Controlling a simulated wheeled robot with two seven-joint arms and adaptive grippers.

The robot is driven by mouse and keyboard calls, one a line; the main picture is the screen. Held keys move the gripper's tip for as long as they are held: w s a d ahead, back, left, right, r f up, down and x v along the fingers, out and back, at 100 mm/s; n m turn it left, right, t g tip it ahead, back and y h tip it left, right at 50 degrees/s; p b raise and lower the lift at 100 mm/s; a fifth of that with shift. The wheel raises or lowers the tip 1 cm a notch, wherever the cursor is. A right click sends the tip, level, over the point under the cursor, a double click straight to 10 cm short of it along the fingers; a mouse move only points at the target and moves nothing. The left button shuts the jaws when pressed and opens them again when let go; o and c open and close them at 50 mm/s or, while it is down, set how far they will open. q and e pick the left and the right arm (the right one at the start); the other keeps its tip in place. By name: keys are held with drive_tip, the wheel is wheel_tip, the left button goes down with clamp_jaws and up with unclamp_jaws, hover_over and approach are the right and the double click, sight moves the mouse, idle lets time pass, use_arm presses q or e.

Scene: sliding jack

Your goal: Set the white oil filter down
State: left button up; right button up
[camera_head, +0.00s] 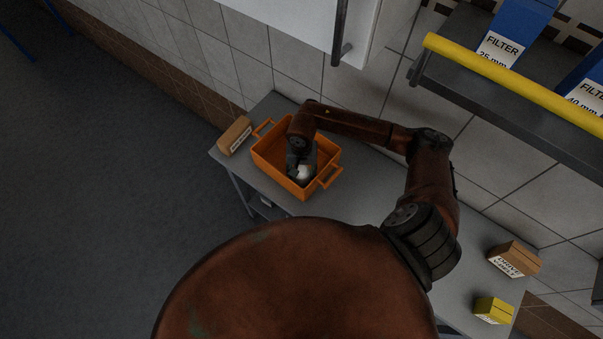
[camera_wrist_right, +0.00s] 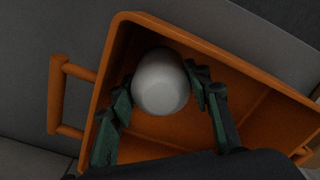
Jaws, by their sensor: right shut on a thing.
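The white oil filter (camera_wrist_right: 160,82) is between the fingers of my right gripper (camera_wrist_right: 163,95) in the right wrist view. The gripper is shut on it, with dark green fingers on both sides. The filter is inside the outline of the orange crate (camera_wrist_right: 262,55); whether it touches the crate floor cannot be told. In the head view the filter (camera_head: 303,172) shows as a small white patch under my right gripper (camera_head: 302,168), within the walls of the orange crate (camera_head: 283,178). My left gripper is not in view.
The crate stands on a grey table (camera_head: 362,190). A brown box (camera_head: 235,135) is beside it at the left. Another brown box (camera_head: 515,258) and a yellow box (camera_head: 494,310) stand at the table's right. A shelf with a yellow rail (camera_head: 510,80) holds blue filter boxes (camera_head: 512,30).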

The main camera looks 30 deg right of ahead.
drive_tip(key=shift+f, duration=0.6)
drive_tip(key=o, duration=1)
drive_tip(key=shift+f, duration=0.1)
drive_tip(key=shift+c, duration=0.2)
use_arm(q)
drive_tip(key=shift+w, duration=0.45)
use_arm(e)
drive_tip(key=o, duration=0.5)
drive_tip(key=shift+c, duration=0.2)
drive_tip(key=shift+r, duration=0.5)
use_arm(q)
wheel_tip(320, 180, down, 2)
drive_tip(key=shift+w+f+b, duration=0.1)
drive_tip(key=shift+b, duration=1.15)
use_arm(e)
wheel_tip(320, 180, up, 12)
drive_tip(key=shift+f, duration=0.25)
